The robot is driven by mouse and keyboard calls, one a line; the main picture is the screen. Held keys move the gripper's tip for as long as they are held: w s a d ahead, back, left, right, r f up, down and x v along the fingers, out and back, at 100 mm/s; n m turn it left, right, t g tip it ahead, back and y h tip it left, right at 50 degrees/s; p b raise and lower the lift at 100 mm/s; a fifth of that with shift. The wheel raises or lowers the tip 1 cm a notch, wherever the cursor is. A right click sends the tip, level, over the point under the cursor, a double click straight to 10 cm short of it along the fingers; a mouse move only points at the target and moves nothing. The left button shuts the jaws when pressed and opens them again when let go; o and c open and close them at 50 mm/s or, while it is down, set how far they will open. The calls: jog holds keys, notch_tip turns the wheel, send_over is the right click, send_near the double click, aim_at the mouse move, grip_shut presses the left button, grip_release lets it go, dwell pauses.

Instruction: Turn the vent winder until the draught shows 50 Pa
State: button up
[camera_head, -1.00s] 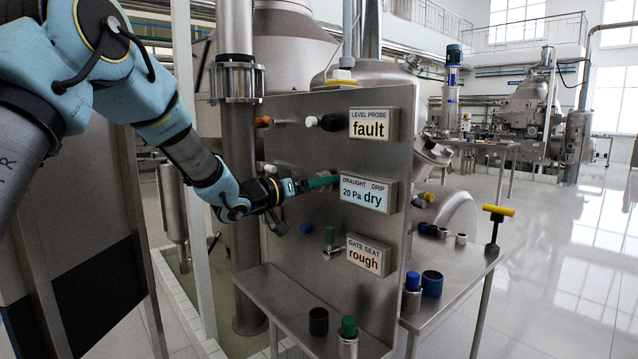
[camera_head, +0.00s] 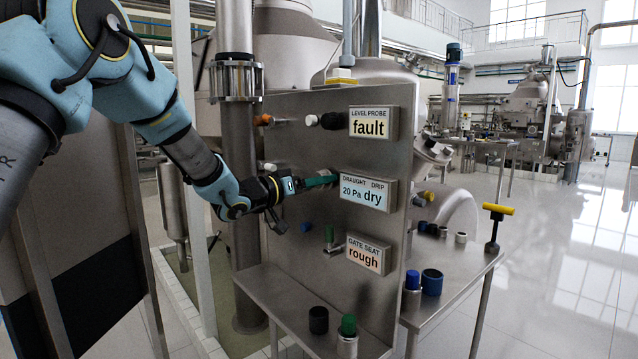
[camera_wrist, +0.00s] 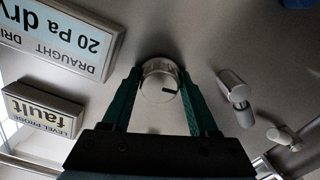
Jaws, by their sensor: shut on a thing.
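My gripper (camera_head: 318,182) is at the upright steel panel, just left of the draught display. In the wrist view my gripper (camera_wrist: 160,100) has its two green fingers closed around a round metal knob (camera_wrist: 159,82) with a short dark mark on its face. I take this knob to be the vent winder; no label on it shows. In the head view the fingers hide it. The draught display (camera_head: 363,190) reads 20 Pa, with "dry" under DRIP beside it. It also shows upside down in the wrist view (camera_wrist: 65,38).
The level probe display (camera_head: 368,123) reads "fault", with a black knob (camera_head: 332,121) beside it. The gate seat display (camera_head: 368,254) reads "rough", near a green-handled lever (camera_head: 330,238). A steel shelf (camera_head: 285,300) below bears a black cup (camera_head: 318,320) and a green-topped piece (camera_head: 348,326).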

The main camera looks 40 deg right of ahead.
jog(key=shift+f+m+b, duration=0.1)
jog(key=shift+m+b, duration=0.2)
jog(key=shift+b, duration=0.1)
jog(key=m+b, duration=0.4)
jog(key=shift+f+m, duration=0.15)
jog(key=shift+m, duration=0.15)
jog(key=m+b, duration=0.6)
jog(key=shift+w, duration=0.1)
jog(key=m+b, duration=0.6)
jog(key=shift+m, duration=0.3)
jog(key=m+b, duration=0.2)
jog(key=shift+m, duration=0.3)
jog(key=shift+r+m+b, duration=0.25)
jog(key=shift+m+b, duration=1.2)
jog(key=shift+m, duration=0.15)
